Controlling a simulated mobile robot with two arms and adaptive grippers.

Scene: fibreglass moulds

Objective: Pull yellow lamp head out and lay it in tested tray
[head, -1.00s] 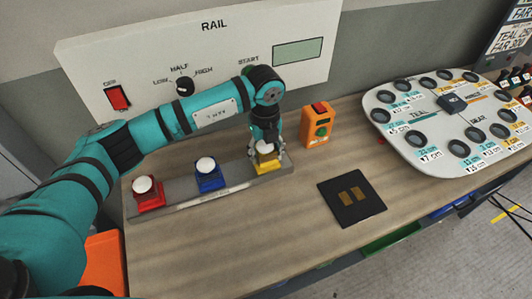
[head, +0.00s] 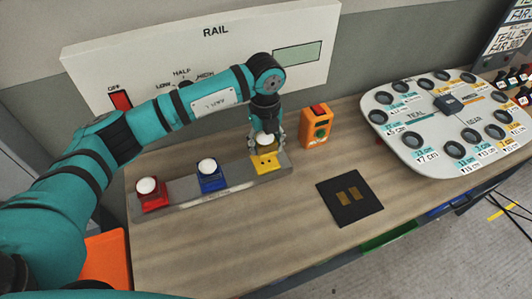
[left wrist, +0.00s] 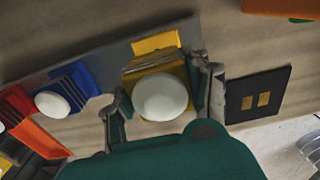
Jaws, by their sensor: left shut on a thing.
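The yellow lamp head (head: 266,141), with a round white top, is between the fingers of my left gripper (head: 266,146), which is shut on it. It sits just above the yellow socket block (head: 268,161), whose dark holes show below it. In the left wrist view the lamp head (left wrist: 160,95) lies between both fingers (left wrist: 160,100), with part of the yellow block (left wrist: 156,43) behind it. No tray marked as tested can be made out. My right gripper is not in view.
Red (head: 150,192) and blue (head: 210,178) lamps stand on the same grey rail (head: 225,193). An orange box (head: 316,128), a black pad (head: 349,198) and a large pale board (head: 400,155) lie to the right. Green (head: 388,238) and blue (head: 455,207) parts show below the table's front edge.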

